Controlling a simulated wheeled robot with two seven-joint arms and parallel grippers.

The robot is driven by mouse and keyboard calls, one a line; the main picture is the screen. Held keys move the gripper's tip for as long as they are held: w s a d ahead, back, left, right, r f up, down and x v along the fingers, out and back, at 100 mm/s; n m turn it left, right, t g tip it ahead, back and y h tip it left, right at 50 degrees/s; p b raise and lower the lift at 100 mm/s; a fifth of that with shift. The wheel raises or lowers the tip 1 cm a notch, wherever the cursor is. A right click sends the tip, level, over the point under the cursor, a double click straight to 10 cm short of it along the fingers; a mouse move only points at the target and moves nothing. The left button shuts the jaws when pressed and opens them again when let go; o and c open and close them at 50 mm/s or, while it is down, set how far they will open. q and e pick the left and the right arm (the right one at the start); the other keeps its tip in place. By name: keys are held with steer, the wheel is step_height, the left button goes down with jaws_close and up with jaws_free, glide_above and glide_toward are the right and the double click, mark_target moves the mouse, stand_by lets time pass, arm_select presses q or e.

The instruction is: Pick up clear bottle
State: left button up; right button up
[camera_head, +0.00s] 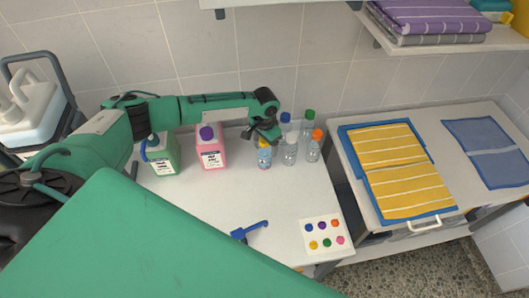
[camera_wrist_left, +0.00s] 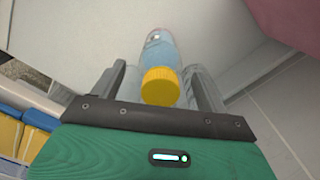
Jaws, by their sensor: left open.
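Several small clear bottles stand upright in a cluster at the back right of the white table. One has a yellow cap and a bluish label (camera_head: 264,158). Beside it are a white-capped bottle (camera_head: 290,153) and an orange-capped bottle (camera_head: 314,150); blue-capped (camera_head: 285,124) and green-capped (camera_head: 308,125) ones are behind. My left gripper (camera_head: 264,137) is over the yellow-capped bottle. In the left wrist view, its open fingers (camera_wrist_left: 160,78) stand either side of the yellow cap (camera_wrist_left: 160,86), with the bottle body beyond. Contact is not clear. My right gripper is not in view.
A pink jug (camera_head: 212,153) and a green jug (camera_head: 163,158) stand left of the bottles. A blue tool (camera_head: 250,231) and a card with coloured dots (camera_head: 323,236) lie nearer the front of the white table (camera_head: 215,205). Yellow towels (camera_head: 400,170) lie on the right.

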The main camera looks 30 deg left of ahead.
arm_select(q)
steer(key=c, duration=1.2)
steer(key=shift+c, duration=0.5)
steer(key=shift+r, duration=0.1)
